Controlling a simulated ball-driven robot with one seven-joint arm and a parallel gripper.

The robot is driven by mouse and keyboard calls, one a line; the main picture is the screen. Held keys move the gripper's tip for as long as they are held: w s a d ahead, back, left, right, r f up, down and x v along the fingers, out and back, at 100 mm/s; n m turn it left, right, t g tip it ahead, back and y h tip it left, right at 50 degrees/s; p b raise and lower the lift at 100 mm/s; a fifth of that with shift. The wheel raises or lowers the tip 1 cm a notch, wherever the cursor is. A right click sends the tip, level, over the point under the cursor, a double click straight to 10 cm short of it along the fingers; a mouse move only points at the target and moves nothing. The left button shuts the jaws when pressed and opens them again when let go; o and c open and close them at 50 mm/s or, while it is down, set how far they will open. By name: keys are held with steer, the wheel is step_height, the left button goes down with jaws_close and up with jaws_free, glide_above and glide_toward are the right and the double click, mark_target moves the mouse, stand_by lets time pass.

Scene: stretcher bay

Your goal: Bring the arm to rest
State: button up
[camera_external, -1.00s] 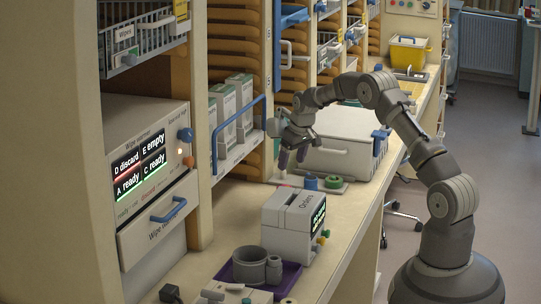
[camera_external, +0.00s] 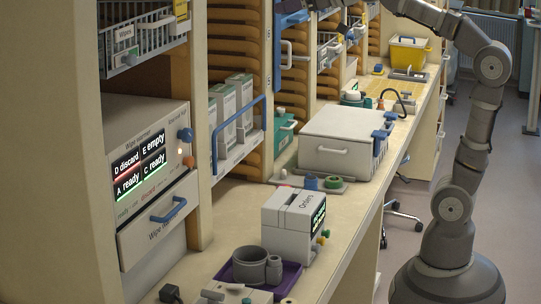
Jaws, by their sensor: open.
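My arm rises on the right side of the view and bends left at the top, where the upper edge cuts off its wrist. The dark tips of my gripper (camera_external: 342,27) show small at the top, in front of the shelving and well above the counter. My gripper is open, and I see nothing held in it. Most of the hand is hidden above the picture.
The counter (camera_external: 235,205) carries a white lidded box (camera_external: 340,135), a grey orders box (camera_external: 290,222), a purple tray (camera_external: 290,276) and a green tape roll (camera_external: 333,182). A wipe warmer (camera_external: 150,160) stands left. A yellow bin (camera_external: 408,52) stands at the back.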

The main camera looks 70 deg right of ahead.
steer(key=shift+s+a+r+t+y, duration=0.2)
steer(key=shift+s+a+r, duration=0.15)
steer(key=shift+s+r, duration=0.25)
steer(key=shift+s+a+r+t+y, duration=0.1)
steer(key=shift+s+a+r+t, duration=0.1)
steer(key=shift+s+a+r, duration=0.35)
steer(key=shift+s+d+f, duration=0.1)
steer(key=shift+d+f, duration=0.1)
step_height(320, 180, down, 7)
steer(key=b, duration=0.7)
steer(key=shift+f, duration=0.2)
